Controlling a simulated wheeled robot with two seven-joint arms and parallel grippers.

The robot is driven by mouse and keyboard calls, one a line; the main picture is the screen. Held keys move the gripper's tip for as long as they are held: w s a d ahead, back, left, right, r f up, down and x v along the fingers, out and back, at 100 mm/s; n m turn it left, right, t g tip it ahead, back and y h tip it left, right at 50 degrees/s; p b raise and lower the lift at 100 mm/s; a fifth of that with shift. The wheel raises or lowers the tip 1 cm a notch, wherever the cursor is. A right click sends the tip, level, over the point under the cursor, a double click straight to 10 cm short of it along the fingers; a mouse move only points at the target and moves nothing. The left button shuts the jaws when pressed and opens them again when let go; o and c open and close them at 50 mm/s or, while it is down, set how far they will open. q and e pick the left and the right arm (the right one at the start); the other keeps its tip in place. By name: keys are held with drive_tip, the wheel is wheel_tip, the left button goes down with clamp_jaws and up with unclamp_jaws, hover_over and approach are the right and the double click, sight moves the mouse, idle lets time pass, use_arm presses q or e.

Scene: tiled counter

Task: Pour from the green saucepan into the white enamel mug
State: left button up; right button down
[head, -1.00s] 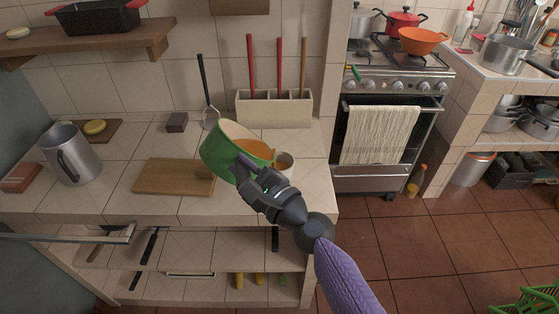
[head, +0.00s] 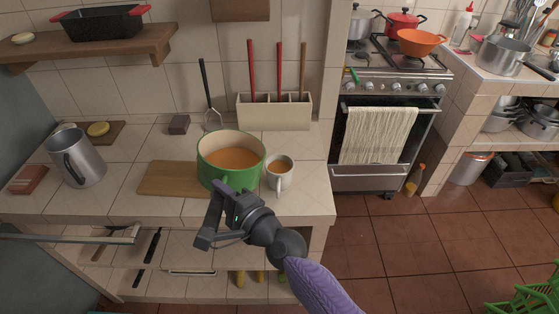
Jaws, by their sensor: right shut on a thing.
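The green saucepan (head: 213,176) is upright in the middle of the counter, with orange-brown liquid inside. It overlaps the right end of the wooden board; I cannot tell whether its base touches down. My right gripper (head: 223,194) is at its near side, shut on the saucepan's handle, which the gripper mostly hides. The white enamel mug (head: 285,182) stands upright just right of the saucepan, its handle towards me. Brownish liquid shows inside the mug. My left gripper is not in view.
A wooden cutting board (head: 165,179) lies left of the saucepan. A metal jug (head: 85,165) stands at the far left. A tiled utensil holder (head: 275,114) and a dark block (head: 179,124) are behind. The counter's front edge is close below the saucepan.

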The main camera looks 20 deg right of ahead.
drive_tip(key=s+a+f+n, duration=0.1)
drive_tip(key=a+f+n, duration=0.1)
drive_tip(key=a+f, duration=0.2)
drive_tip(key=shift+a+g+h, duration=0.3)
drive_tip(key=shift+a, duration=0.2)
wheel_tip(320, 180, up, 5)
drive_tip(key=p, duration=0.4)
drive_tip(key=shift+f, duration=0.1)
